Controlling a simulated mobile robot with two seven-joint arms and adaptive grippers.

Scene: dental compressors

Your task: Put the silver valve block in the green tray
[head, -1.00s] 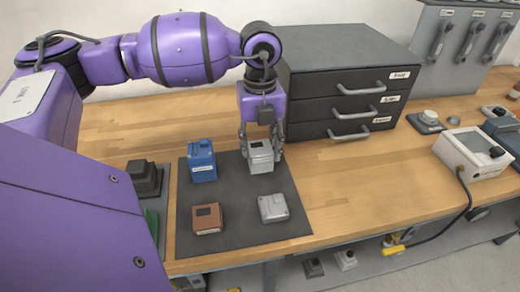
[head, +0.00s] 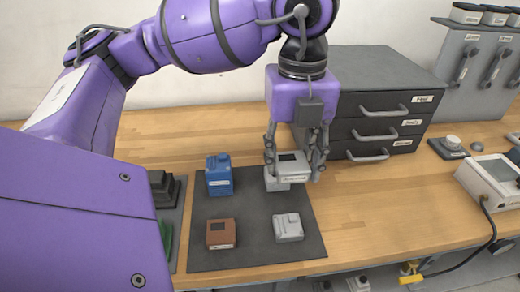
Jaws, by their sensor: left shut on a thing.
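My left gripper (head: 294,172) points down over the back right of a dark mat (head: 255,250), its fingers shut around a silver block (head: 293,167) with a dark patch on top. A paler grey piece (head: 276,183) shows just left of and below that block; I cannot tell whether it belongs to it. Another silver-grey block (head: 288,227) lies on the front right of the mat. I cannot read which one is labelled as the valve block. A green strip (head: 166,236) shows at the left, mostly hidden by my purple arm; I cannot tell whether it is the green tray. My right gripper is not in view.
A blue block (head: 219,175) and a brown block (head: 221,233) stand on the mat. A black block (head: 162,188) sits to the left, partly covered by my arm. A dark drawer cabinet (head: 385,95) stands close behind right. The wooden bench (head: 380,215) right of the mat is clear.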

